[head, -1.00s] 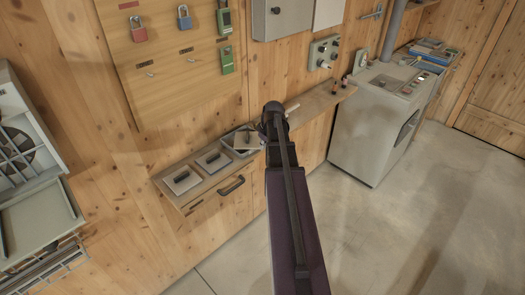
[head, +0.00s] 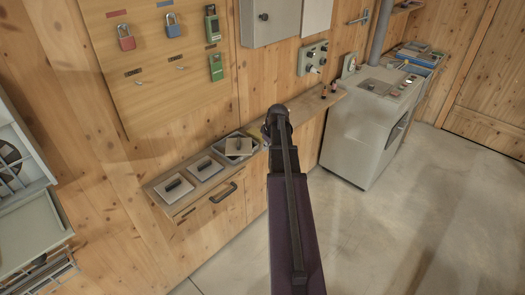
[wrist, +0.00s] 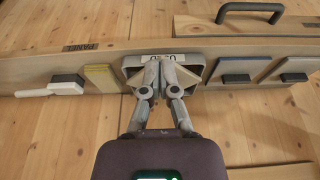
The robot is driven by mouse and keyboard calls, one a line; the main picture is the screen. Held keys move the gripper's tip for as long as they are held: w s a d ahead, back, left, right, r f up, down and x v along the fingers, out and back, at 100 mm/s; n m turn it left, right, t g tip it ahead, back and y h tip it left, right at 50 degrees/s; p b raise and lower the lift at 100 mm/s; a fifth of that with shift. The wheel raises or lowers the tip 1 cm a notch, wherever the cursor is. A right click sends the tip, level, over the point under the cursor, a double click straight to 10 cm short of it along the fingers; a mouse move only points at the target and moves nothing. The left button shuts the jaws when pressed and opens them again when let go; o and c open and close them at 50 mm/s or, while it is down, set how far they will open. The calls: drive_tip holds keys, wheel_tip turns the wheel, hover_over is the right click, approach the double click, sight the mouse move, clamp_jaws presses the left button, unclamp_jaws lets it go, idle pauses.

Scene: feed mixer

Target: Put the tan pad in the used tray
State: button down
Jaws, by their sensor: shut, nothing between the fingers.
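The used tray (wrist: 130,66), a shallow grey tray with a label on its edge, sits on the wall shelf in the middle of the wrist view. In the head view a tan square pad with a dark handle (head: 239,146) lies on or over this tray; I cannot tell whether it lies flat inside. My gripper (wrist: 155,66) is shut and empty, with its fingertips in front of the tray in the wrist view. The fingers hide most of the tray's contents there. In the head view my arm hides the gripper.
Two grey plates with dark handles (head: 204,168) (head: 174,188) lie beside the tray. On its other side are a yellow-edged block (wrist: 100,76) and a white-handled item (wrist: 62,87). A grey machine (head: 365,135) stands at right.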

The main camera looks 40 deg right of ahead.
sight(250, 153)
drive_tip(key=shift+w+a+f+b, duration=0.1)
drive_tip(key=shift+w+f+b, duration=1)
drive_tip(key=shift+f+b, duration=0.4)
drive_tip(key=shift+w+a+f+b, duration=0.1)
drive_tip(key=shift+w+f+b, duration=1.05)
drive_tip(key=shift+f+b, duration=0.35)
drive_tip(key=shift+w+a+f+b, duration=0.1)
drive_tip(key=shift+w+f+b, duration=1)
drive_tip(key=shift+f+b, duration=0.35)
drive_tip(key=shift+f, duration=0.1)
drive_tip(key=shift+w+a, duration=0.1)
drive_tip(key=shift+w, duration=1.5)
drive_tip(key=shift+s, duration=0.2)
